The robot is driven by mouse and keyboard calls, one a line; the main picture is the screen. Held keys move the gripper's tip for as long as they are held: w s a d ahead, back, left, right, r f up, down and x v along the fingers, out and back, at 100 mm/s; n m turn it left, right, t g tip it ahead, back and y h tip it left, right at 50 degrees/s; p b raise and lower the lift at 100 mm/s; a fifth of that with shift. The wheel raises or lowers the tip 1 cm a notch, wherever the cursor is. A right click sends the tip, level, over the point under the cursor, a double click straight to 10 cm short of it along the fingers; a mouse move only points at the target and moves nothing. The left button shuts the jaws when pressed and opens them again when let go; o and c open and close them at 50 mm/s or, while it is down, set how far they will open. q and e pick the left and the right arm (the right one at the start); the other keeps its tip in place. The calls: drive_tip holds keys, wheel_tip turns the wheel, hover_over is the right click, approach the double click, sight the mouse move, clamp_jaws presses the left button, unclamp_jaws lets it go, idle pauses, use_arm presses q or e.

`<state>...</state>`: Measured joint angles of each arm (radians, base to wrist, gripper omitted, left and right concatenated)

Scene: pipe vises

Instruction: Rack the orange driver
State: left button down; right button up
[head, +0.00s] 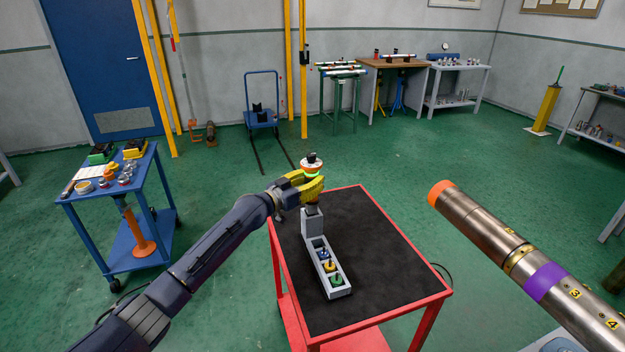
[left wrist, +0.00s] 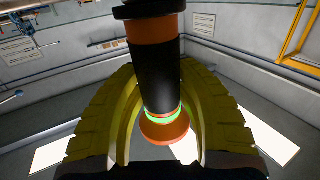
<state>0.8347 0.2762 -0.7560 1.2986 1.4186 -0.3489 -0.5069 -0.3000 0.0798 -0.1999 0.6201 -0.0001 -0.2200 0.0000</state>
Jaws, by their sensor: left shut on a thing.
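The orange driver (head: 311,161) has a dark cap and orange bands, with a green glow near its middle. My left gripper (head: 310,185) has yellow fingers and is shut on it, holding it upright above the red cart. In the left wrist view the driver (left wrist: 154,60) shows a black grip and an orange end between the curved fingers (left wrist: 160,120). The grey rack (head: 311,225) stands on the cart below, with blue (head: 323,254), yellow (head: 329,266) and green (head: 336,280) drivers in its slots. A dark tip shows just above the rack's far end; contact is unclear. My right gripper is not in view.
The red cart's black mat (head: 385,255) is clear right of the rack. A large metal pipe (head: 490,230) with an orange end and purple band juts in from the right. A blue cart (head: 110,190) with tools stands at left.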

use_arm(q)
drive_tip(key=shift+f, duration=2.25)
idle(2.4)
drive_tip(key=c, duration=0.9)
unclamp_jaws()
drive_tip(key=shift+f, duration=0.25)
drive_tip(key=shift+r+v, duration=0.2)
drive_tip(key=shift+v, duration=5.8)
